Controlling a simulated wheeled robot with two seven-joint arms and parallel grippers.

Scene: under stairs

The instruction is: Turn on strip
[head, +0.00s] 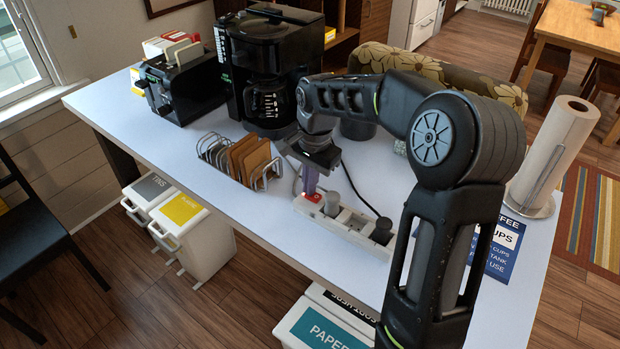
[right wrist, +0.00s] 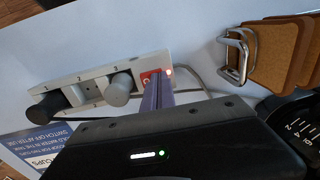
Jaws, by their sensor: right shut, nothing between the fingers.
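The white power strip (head: 350,226) lies on the table, with a grey plug (head: 332,204) and a dark plug (head: 382,231) in it. In the right wrist view the strip (right wrist: 90,80) shows numbered sockets and a red switch (right wrist: 150,77) at its end, with a small bright spot beside it. My right gripper (head: 311,190) points down at the switch end, its purple fingers shut and empty. In the right wrist view its fingertips (right wrist: 158,80) are at the switch and partly cover it; I cannot tell whether they touch it. My left gripper is out of view.
A rack with brown slices (head: 250,160), a coffee maker (head: 270,70) and a toaster (head: 185,85) stand left and behind. A paper towel roll (head: 555,150) and a blue sign (head: 503,245) are at the right. Dark cables run behind the strip.

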